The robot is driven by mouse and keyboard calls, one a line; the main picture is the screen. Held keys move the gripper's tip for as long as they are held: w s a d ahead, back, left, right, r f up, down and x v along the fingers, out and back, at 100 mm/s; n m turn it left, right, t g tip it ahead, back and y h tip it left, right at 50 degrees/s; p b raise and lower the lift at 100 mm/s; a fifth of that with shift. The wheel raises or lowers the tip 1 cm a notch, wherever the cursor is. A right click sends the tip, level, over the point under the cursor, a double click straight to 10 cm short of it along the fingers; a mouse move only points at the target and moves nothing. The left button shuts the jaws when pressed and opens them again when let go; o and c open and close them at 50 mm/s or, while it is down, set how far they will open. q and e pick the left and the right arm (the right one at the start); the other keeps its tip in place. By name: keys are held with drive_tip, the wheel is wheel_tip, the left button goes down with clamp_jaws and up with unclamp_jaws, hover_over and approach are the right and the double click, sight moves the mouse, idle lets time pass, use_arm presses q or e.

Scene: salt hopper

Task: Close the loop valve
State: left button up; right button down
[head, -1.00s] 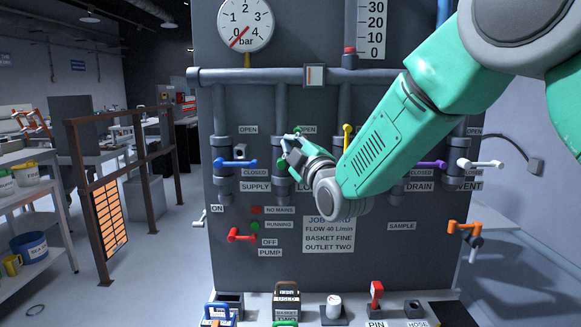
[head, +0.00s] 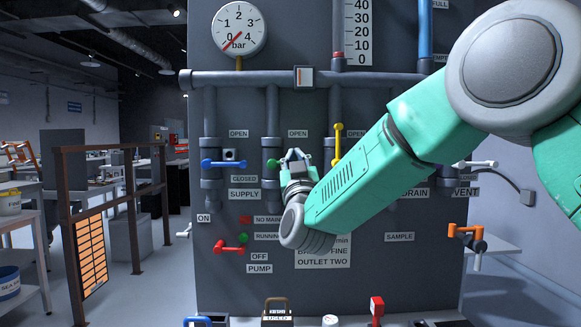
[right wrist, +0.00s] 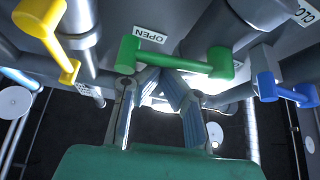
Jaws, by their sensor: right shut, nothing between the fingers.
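The loop valve's green handle (head: 277,163) is on the second pipe from the left, under an OPEN label. It lies about sideways, its free end to the right and partly hidden by my gripper in the head view. The right wrist view shows the whole handle (right wrist: 175,64) running level across the picture. My right gripper (head: 295,156) is shut and empty, close against the handle. In the wrist view its fingertips (right wrist: 166,78) meet just at the handle's edge; whether they touch it I cannot tell. The valve's name label is hidden behind my arm. My left gripper is out of view.
A blue handle (head: 222,164) lies sideways on the pipe to the left. A yellow handle (head: 338,143) stands upright to the right, near my forearm. A white handle (head: 474,164) is farther right. The red pump handle (head: 230,248) sits lower left.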

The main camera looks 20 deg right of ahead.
drive_tip(key=shift+f+m+h+b, duration=0.3)
drive_tip(key=shift+m+h, duration=0.2)
drive_tip(key=shift+m, duration=0.3)
drive_tip(key=shift+f+m+h+b, duration=0.2)
drive_tip(key=shift+m+h+b, duration=0.25)
drive_tip(key=shift+m, duration=0.35)
drive_tip(key=shift+g+h, duration=0.25)
drive_tip(key=shift+g, duration=0.05)
